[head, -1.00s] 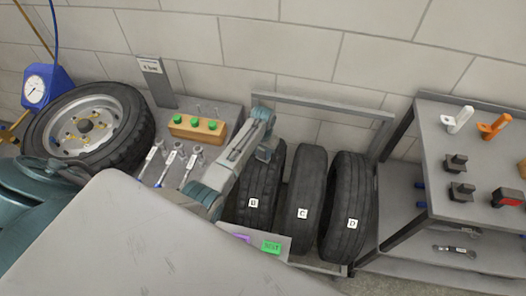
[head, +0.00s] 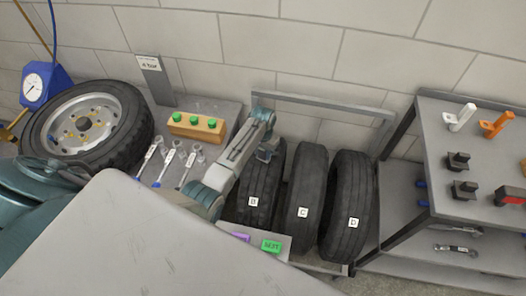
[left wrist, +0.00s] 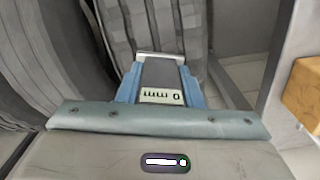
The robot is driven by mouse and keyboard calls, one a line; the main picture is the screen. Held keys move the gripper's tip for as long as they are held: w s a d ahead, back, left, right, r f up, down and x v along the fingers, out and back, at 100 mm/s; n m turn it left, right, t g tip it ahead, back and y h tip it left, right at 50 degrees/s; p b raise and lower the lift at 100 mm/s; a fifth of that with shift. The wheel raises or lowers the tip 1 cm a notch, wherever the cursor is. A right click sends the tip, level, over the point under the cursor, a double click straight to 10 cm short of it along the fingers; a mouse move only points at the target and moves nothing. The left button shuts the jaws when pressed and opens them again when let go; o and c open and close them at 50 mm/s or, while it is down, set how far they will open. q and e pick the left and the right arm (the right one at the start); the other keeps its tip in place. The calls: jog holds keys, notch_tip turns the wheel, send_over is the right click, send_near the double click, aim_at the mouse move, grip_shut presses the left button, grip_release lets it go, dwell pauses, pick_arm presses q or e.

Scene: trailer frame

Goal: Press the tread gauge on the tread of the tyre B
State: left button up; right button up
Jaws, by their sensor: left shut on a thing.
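Tyre B (head: 262,190) stands upright in the rack, its white B label facing the head camera. My left gripper (head: 266,153) is above its upper part and hides some of it. In the left wrist view my left gripper (left wrist: 157,85) is shut on the tread gauge (left wrist: 161,75), a dark grey body with a pale display that shows upside down and seems to read 0 mm. The gauge's far end points at a grooved tyre tread (left wrist: 145,25), likely tyre B. I cannot tell whether they touch. My right gripper is not in view.
Tyres C (head: 304,190) and D (head: 349,195) stand to the right in the same rack. A wooden block with green knobs (head: 197,129) and several wrenches lie at left. A small ledge (head: 262,256) with purple and green pieces is in front. A shelf (head: 445,170) stands at right.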

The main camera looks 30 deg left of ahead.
pick_arm(q)
jog(key=shift+f, duration=0.4)
dwell(0.9)
jog(key=shift+s+f, duration=0.1)
jog(key=shift+f, duration=0.05)
dwell(1.0)
notch_tip(320, 180, up, 6)
jog(key=p, duration=0.6)
dwell(0.8)
